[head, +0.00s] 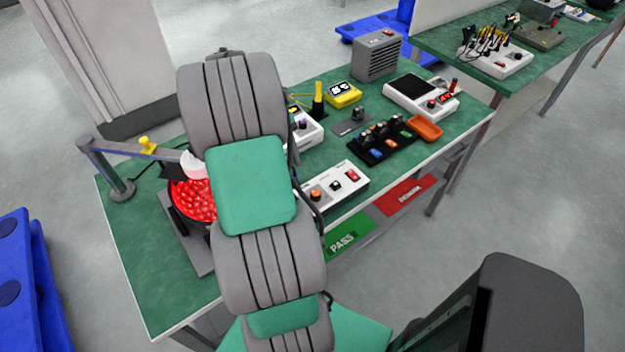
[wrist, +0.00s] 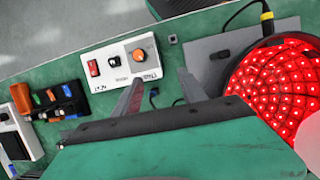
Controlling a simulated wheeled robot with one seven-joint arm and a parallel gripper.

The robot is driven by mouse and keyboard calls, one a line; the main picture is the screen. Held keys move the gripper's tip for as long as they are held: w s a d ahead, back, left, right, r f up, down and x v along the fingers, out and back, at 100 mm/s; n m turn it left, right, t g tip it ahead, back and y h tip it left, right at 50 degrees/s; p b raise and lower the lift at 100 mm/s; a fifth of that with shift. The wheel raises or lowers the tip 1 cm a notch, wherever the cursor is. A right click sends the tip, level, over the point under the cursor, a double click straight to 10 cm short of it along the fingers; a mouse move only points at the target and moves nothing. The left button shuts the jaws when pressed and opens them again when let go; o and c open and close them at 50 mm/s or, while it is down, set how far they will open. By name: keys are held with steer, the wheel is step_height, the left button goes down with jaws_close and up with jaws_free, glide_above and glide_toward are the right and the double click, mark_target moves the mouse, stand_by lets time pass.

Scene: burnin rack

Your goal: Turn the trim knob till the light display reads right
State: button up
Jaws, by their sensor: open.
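A white control box (head: 333,192) sits at the bench's front edge, right of my arm in the head view. It carries an orange knob (wrist: 139,55), a black knob (wrist: 114,60) and a red switch (wrist: 93,67). The labels are too small to read, so I cannot tell which is the trim knob. A round lamp (wrist: 275,88) glows red with many lit dots; it also shows in the head view (head: 193,199), partly behind my arm. My gripper (wrist: 160,76) is open and empty, its fingertips near the box's orange-knob end. My arm hides it in the head view.
A black tray of small parts (head: 380,142), an orange dish (head: 425,128) and a white instrument (head: 421,96) stand right of the box. A yellow meter (head: 342,94) and a grey vented unit (head: 377,54) stand behind. A post with an arm (head: 115,180) stands left of the lamp.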

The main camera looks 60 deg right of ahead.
steer(key=y, duration=0.1)
glide_toward(316, 192)
steer(key=f, duration=0.1)
steer(key=shift+m, duration=0.4)
steer(key=x, duration=0.7)
steer(key=shift+s+a+f, duration=0.2)
steer(key=shift+a+f, duration=0.05)
jaws_close()
